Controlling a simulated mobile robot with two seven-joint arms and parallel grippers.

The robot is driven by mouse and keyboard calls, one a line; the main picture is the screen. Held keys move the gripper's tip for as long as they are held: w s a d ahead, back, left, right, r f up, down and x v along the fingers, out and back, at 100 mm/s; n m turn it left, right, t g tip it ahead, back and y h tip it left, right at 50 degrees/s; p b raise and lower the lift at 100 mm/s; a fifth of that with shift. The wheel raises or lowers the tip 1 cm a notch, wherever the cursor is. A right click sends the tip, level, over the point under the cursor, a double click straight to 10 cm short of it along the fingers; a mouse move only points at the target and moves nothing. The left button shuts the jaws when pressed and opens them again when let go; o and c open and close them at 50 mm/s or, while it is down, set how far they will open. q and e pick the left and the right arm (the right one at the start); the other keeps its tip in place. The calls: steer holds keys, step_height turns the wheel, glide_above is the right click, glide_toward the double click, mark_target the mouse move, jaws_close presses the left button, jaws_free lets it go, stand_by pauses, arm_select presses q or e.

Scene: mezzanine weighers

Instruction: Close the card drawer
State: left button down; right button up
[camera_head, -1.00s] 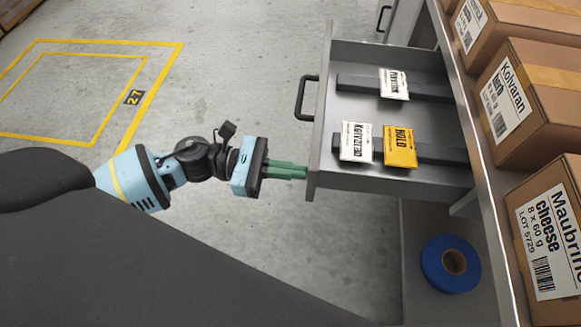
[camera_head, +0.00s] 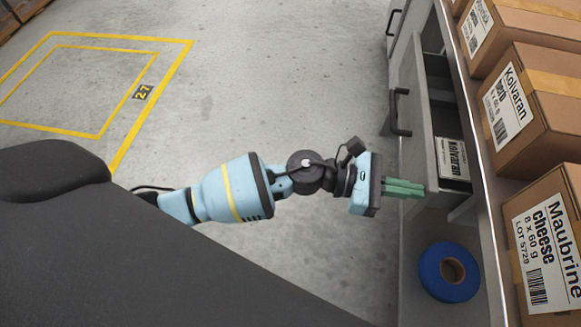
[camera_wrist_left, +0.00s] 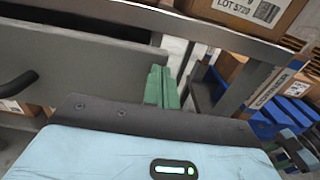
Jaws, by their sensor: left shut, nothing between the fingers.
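The grey card drawer (camera_head: 416,120) is partly open, with a short stretch of its inside showing between its front and the bench edge. Its dark handle (camera_head: 398,112) faces left. A white Kolvaran card (camera_head: 452,158) shows inside; the rest of the inside is hidden under the bench top. My left gripper (camera_head: 420,188) is shut and empty, its green fingertips at the near end of the drawer front, seemingly touching it. In the left wrist view the fingers (camera_wrist_left: 160,85) stand beside the drawer front (camera_wrist_left: 80,55), with the handle (camera_wrist_left: 18,84) at left. My right gripper is not in view.
Cartons stand along the bench top, including a Kolvaran carton (camera_head: 530,110) and a Maubrine cheese carton (camera_head: 550,245). A blue tape roll (camera_head: 432,272) lies on a lower shelf below the drawer. The floor (camera_head: 270,100) left of the drawer is clear.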

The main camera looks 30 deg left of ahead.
mark_target(435, 194)
arm_select(q)
steer(key=x, duration=0.6)
steer(key=shift+f+b, duration=0.1)
steer(key=shift+b, duration=0.25)
steer(key=shift+d, duration=0.2)
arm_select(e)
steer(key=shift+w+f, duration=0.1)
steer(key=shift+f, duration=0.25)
arm_select(q)
steer(key=shift+r, duration=0.2)
